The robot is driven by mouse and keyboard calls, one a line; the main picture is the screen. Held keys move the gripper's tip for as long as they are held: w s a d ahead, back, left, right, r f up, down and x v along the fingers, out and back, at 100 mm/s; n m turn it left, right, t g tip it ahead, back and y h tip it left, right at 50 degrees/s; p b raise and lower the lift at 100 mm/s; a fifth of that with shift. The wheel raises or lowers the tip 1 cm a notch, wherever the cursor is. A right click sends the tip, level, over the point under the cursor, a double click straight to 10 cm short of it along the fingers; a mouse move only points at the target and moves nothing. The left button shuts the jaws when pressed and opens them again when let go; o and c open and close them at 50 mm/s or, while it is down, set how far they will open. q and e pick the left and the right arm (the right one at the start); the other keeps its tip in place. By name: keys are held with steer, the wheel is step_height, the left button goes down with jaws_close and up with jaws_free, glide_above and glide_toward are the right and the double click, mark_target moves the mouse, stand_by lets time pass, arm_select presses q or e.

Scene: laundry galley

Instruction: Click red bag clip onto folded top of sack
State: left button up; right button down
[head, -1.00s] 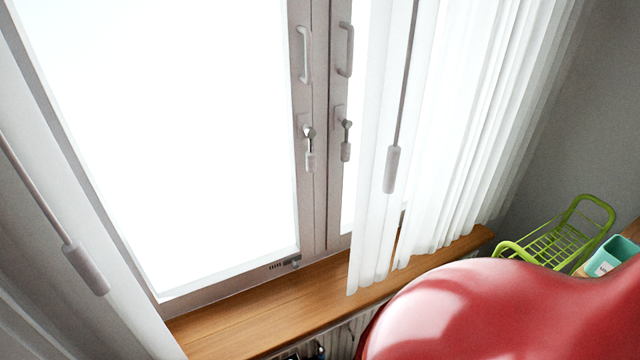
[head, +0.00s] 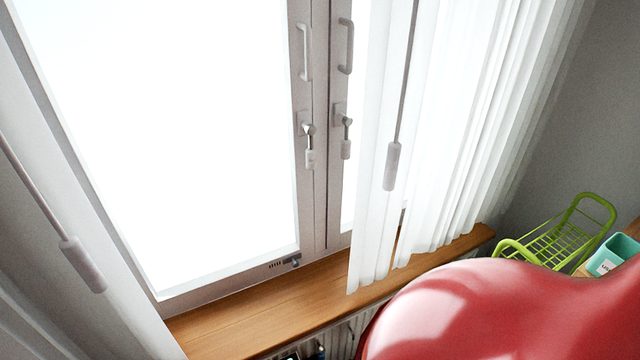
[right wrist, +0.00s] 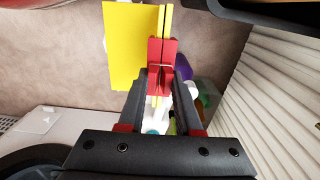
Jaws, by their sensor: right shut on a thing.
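In the right wrist view, my right gripper (right wrist: 160,82) is shut on the red bag clip (right wrist: 162,54), which stands out beyond its dark fingertips. A flat bright yellow panel (right wrist: 130,42) and narrow yellow strips lie right at the clip, at the top of that view. I cannot tell whether this yellow piece is the sack's folded top, or whether the clip is around it or only in front of it. No sack can be made out in the head view. My left gripper is not in view.
The head view shows a window with white curtains above a wooden sill (head: 270,322). A green wire rack (head: 562,240) and a teal container (head: 612,256) are at right. In the right wrist view, a purple item (right wrist: 183,68) and other containers show behind the clip. White ribbed slats (right wrist: 285,85) are at right.

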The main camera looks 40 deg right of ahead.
steer(key=shift+f, duration=0.5)
stand_by(0.3)
steer(key=c, duration=0.5)
jaws_free()
